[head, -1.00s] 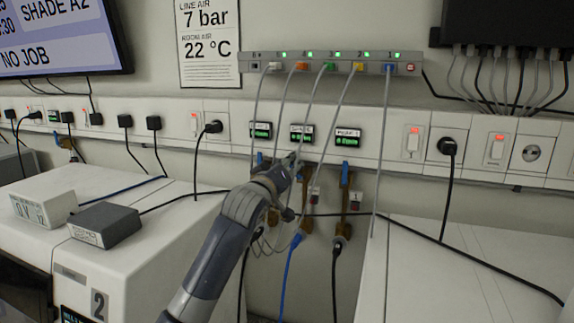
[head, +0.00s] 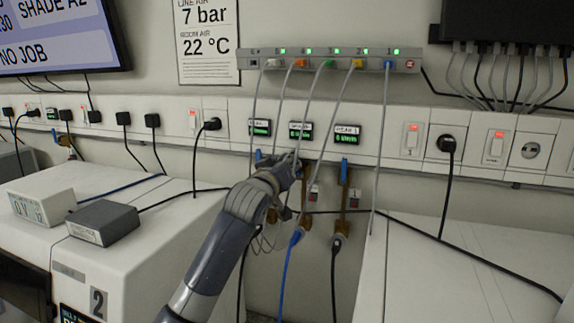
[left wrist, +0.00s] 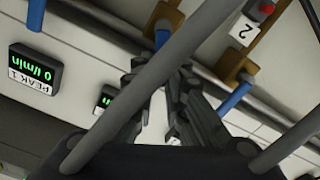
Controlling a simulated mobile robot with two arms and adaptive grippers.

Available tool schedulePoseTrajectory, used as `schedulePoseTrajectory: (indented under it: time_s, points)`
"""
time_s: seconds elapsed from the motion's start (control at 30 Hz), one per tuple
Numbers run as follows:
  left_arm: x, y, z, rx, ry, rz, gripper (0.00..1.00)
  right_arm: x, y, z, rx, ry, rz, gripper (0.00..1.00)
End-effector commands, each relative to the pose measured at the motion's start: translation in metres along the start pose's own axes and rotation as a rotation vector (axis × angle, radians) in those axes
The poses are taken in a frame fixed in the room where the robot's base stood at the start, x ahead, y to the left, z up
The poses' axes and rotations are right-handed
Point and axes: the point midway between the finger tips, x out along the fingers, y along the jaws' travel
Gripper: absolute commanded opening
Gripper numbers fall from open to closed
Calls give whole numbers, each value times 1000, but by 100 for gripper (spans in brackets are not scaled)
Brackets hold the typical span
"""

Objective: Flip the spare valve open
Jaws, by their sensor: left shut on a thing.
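Several brass valves with blue levers hang below the wall rail. The middle valve (head: 306,190), under the middle green display (head: 301,131), appears to be the spare one; its display text is too small to read surely. My left gripper (head: 293,164) is at the top of this valve and hides its lever in the head view. A grey cable crosses in front and partly hides the contact. My right gripper is not in view.
Grey cables hang from the port strip (head: 330,62) past the gripper. The right valve (head: 343,197), under the PEAK 1 display (head: 347,138), stands close by. White cabinets (head: 130,265) fill the left, and a white surface (head: 450,265) lies at right.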

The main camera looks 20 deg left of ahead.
Motion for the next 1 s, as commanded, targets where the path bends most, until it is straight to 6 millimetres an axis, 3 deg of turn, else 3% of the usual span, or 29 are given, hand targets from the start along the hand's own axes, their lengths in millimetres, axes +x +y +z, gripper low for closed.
schedulePoseTrajectory:
  time_s: [0.5,1.0]
  points:
    - [0,16,3,363,-1,-1,0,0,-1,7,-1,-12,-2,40]
    - [0,20,5,465,-1,-2,0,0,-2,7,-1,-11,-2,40]
